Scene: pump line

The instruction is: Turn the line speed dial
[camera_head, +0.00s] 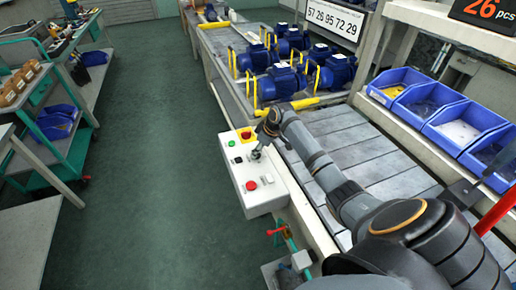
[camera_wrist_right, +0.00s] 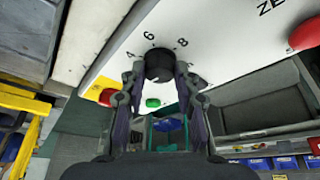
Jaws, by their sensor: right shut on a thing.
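The line speed dial (camera_wrist_right: 158,64) is a round black knob on a white panel in the right wrist view, with the numbers 4, 6 and 8 printed around it. My right gripper (camera_wrist_right: 159,80) is shut on the dial, with one finger on each side of it. In the head view my right gripper (camera_head: 257,153) reaches down to the top of the white control box (camera_head: 262,202), and I cannot make out the dial there. Where the dial's pointer stands cannot be told. My left gripper is not in view.
The box also carries a red button (camera_head: 251,185), a yellow-based red button (camera_head: 246,135) and a green button (camera_head: 231,143). Blue pumps (camera_head: 280,82) stand on the line behind. Blue bins (camera_head: 437,110) are at the right. The green floor left of the box is clear.

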